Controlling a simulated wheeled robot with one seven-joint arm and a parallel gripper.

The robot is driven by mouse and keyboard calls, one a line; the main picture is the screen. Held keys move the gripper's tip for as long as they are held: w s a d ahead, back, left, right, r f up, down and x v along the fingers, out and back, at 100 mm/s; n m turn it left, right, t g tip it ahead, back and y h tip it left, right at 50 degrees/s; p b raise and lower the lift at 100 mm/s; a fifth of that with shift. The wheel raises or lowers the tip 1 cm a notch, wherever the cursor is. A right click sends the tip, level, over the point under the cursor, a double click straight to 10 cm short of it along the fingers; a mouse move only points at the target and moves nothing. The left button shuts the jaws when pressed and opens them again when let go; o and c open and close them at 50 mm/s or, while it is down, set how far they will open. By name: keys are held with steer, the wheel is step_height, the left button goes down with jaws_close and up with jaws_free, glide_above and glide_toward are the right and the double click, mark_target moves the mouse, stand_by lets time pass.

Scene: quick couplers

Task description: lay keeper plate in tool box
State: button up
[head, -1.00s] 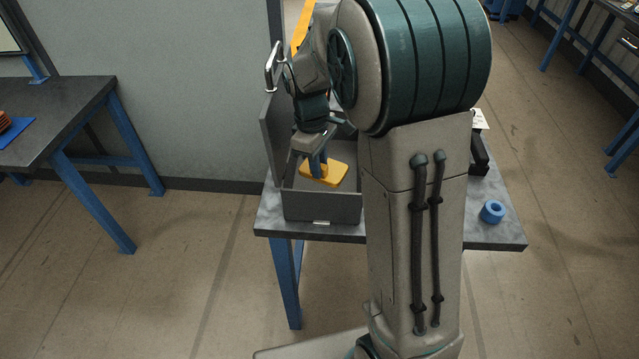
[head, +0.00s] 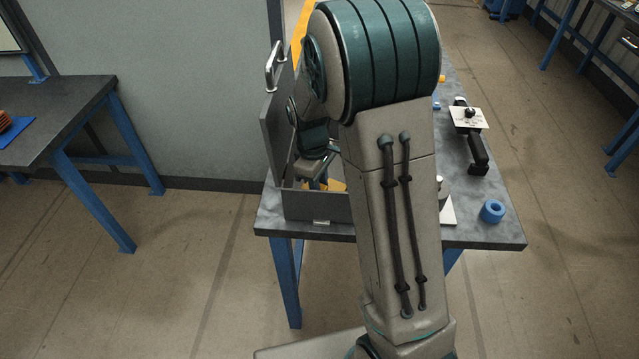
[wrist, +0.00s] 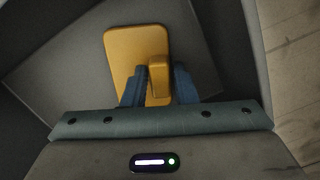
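The keeper plate (wrist: 122,50) is a yellow plate with a raised block-shaped grip. In the wrist view the blue fingers of my gripper (wrist: 160,82) are on both sides of that grip, close against it. The grey tool box (head: 312,207) stands open at the table's left front corner, its lid upright on the left. In the head view my gripper (head: 316,184) reaches down inside the box, and a part of the yellow plate (head: 337,185) shows behind the front wall. My arm hides the box's right side. Whether the plate touches the box floor I cannot tell.
A blue ring (head: 492,211) lies at the table's front right. A black-handled tool with a white tag (head: 468,118) lies behind it. A white piece (head: 448,212) is partly hidden by my arm. Another table (head: 60,110) stands to the left.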

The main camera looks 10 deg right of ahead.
steer(key=shift+o, duration=0.9)
steer(key=shift+r, duration=0.1)
steer(key=shift+r, duration=0.25)
step_height(320, 180, up, 10)
steer(key=a+r, duration=0.1)
steer(key=s+d+r+m+t, duration=0.1)
steer(key=s+m+t, duration=0.1)
steer(key=s+m, duration=0.3)
steer(key=s+d+r+m+t+y, duration=0.1)
steer(key=s+m, duration=0.3)
steer(key=s, duration=1)
steer(key=shift+s+d+r+m+t, duration=0.2)
steer(key=shift+d+r+m+t, duration=0.1)
steer(key=shift+m+t, duration=0.1)
